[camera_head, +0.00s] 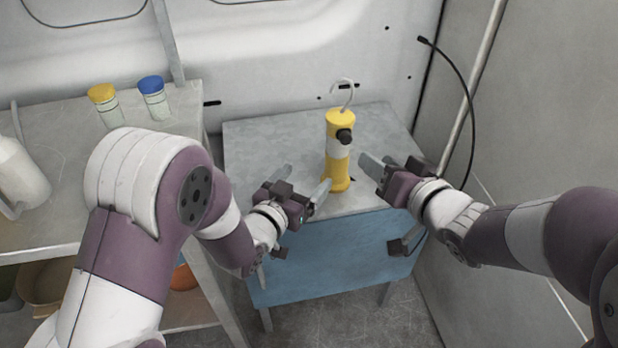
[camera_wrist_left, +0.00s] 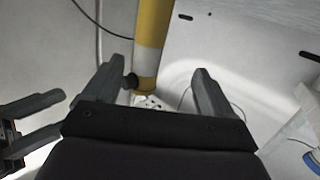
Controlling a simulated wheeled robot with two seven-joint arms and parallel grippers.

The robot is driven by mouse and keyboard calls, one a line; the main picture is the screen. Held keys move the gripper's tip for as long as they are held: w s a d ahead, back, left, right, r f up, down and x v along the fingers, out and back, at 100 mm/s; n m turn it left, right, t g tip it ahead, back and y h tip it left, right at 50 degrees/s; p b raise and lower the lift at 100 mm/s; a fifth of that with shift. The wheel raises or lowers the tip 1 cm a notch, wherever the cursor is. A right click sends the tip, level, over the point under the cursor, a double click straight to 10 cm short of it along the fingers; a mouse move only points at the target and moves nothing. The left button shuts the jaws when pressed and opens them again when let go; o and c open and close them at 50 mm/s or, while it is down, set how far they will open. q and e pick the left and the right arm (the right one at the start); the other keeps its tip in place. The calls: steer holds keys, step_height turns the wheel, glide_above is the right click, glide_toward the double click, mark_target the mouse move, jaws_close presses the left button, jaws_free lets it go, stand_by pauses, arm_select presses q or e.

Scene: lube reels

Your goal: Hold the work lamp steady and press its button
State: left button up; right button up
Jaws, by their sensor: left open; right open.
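The yellow work lamp (camera_head: 339,150) stands upright on the small table, with a pale band round its middle, a dark round button (camera_head: 344,136) on its upper side and a wire hook on top. My left gripper (camera_head: 318,190) is open to the left of the lamp, its fingers pointing toward the lower body. My right gripper (camera_head: 372,172) is open close to the right of the lamp. In the left wrist view the lamp (camera_wrist_left: 152,35) appears between and beyond the open left fingers (camera_wrist_left: 165,85). The right fingers show there at the left edge. Neither gripper visibly holds the lamp.
The lamp's table (camera_head: 265,145) has a grey top and blue front, with free room left of the lamp. At left, a shelf (camera_head: 60,150) carries a yellow-capped jar (camera_head: 104,104), a blue-capped jar (camera_head: 154,98) and a white jug (camera_head: 18,175). A black cable (camera_head: 468,95) hangs on the right wall.

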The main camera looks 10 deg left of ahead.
mark_target(332, 151)
arm_select(q)
steer(key=shift+m+t+h, duration=0.5)
steer(key=shift+t+h, duration=0.1)
steer(key=shift+h, duration=0.1)
steer(key=x, duration=0.8)
steer(key=d+r+x, duration=0.1)
steer(key=x, duration=0.3)
steer(key=shift+w+d+r, duration=0.1)
steer(key=shift+d, duration=0.15)
steer(key=c, duration=1.3)
steer(key=shift+c, duration=1.1)
arm_select(e)
steer(key=shift+c, duration=1.2)
jaws_close()
steer(key=shift+d, duration=0.1)
